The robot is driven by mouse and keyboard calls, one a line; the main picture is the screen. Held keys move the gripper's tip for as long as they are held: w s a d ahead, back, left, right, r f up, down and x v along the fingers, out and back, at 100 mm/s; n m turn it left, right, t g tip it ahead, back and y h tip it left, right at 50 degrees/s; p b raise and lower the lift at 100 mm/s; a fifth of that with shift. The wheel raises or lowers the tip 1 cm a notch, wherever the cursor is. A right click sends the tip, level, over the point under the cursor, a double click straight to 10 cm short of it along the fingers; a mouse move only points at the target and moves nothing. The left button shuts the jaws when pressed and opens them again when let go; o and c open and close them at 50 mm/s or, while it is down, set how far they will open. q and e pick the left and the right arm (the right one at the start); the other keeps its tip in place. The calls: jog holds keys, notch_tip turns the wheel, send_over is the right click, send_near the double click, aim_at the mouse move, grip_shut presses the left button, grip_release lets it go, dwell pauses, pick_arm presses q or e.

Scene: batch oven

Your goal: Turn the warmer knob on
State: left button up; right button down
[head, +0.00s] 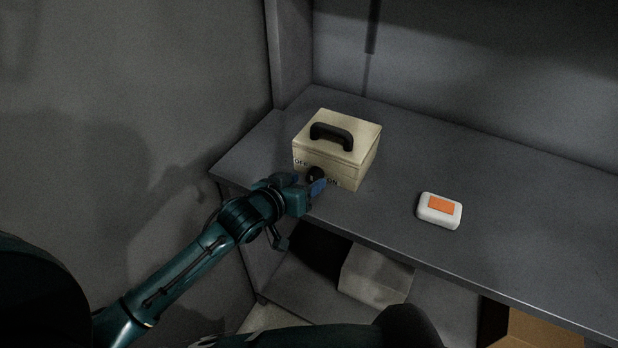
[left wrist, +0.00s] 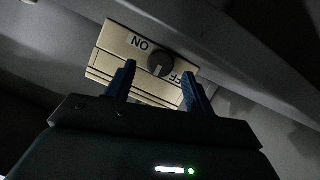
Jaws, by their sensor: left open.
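The warmer (head: 340,150) is a cream box with a black handle on top, standing on the grey shelf near its left end. Its black knob (head: 315,174) is on the front face, between the OFF and ON labels. In the left wrist view the knob (left wrist: 160,64) shows with a pale mark that points away from the ON label, towards the gripper side. My left gripper (head: 307,186) is open just in front of the knob. In the left wrist view its two blue fingers (left wrist: 158,82) stand on either side of the knob; contact cannot be made out. My right gripper is not seen.
A white box with an orange label (head: 440,210) lies on the shelf (head: 530,235) to the right of the warmer. A lower shelf holds a pale box (head: 375,277), and a brown carton (head: 545,328) is at the lower right. A wall is close on the left.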

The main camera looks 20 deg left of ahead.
aim_at(315, 173)
pick_arm(q)
jog(key=shift+x, duration=1.25)
jog(key=shift+c, duration=0.2)
jog(key=c, duration=0.9)
